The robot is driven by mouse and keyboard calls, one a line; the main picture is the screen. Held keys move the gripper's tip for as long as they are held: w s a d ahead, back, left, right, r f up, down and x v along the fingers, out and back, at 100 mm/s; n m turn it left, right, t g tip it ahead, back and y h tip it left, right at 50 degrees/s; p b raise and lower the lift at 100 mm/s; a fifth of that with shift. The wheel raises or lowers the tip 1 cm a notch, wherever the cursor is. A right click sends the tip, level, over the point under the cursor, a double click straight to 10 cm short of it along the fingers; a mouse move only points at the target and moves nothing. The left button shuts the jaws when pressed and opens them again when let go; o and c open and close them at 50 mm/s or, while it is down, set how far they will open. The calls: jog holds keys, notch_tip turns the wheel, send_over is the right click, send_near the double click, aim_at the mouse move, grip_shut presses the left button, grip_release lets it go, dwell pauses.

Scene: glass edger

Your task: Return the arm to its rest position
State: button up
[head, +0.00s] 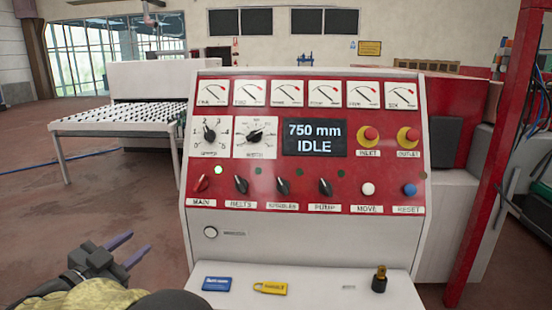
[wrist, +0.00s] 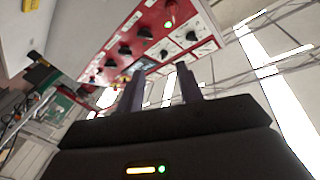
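My gripper (head: 128,250) is at the lower left in the head view, left of the control console and apart from it. Its two purplish fingers are spread with a gap between them, and nothing is held. In the wrist view the fingers (wrist: 160,92) stand apart, with the tilted red panel beyond them. The console's red panel (head: 265,165) carries gauges, dials, knobs and buttons. Its display (head: 314,138) reads "750 mm IDLE". The MAIN knob (head: 201,184) is red, and a green lamp (head: 218,170) near it is lit.
A roller table (head: 115,120) stands behind at left. A red post (head: 495,150) rises at right. Floor left of the console is open.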

jog(key=w+d+r+n+t+y, duration=0.1)
jog(key=w+d+r+n+y, duration=0.1)
jog(key=w+d+n+y, duration=0.65)
jog(key=w+d+f+g, duration=0.35)
jog(key=d+f, duration=0.25)
jog(key=d, duration=0.4)
jog(key=s+d+f+n+g, duration=0.1)
jog(key=s+d+f+g, duration=0.3)
jog(key=d, duration=0.4)
jog(key=s+d+f+n+g, duration=0.1)
jog(key=s+d+f+g, duration=0.1)
jog(key=s+d+f, duration=0.4)
jog(key=s+d+f+g+h, duration=0.1)
jog(key=s+d+f+g, duration=0.1)
jog(key=s+d, duration=0.4)
jog(key=s+d+f+m+g+h, duration=0.1)
jog(key=s+d+f+g, duration=0.2)
jog(key=s+d, duration=0.4)
jog(key=shift+s+f+g, duration=0.35)
jog(key=shift+s+f, duration=0.1)
jog(key=shift+s, duration=0.45)
jog(key=shift+w, duration=0.1)
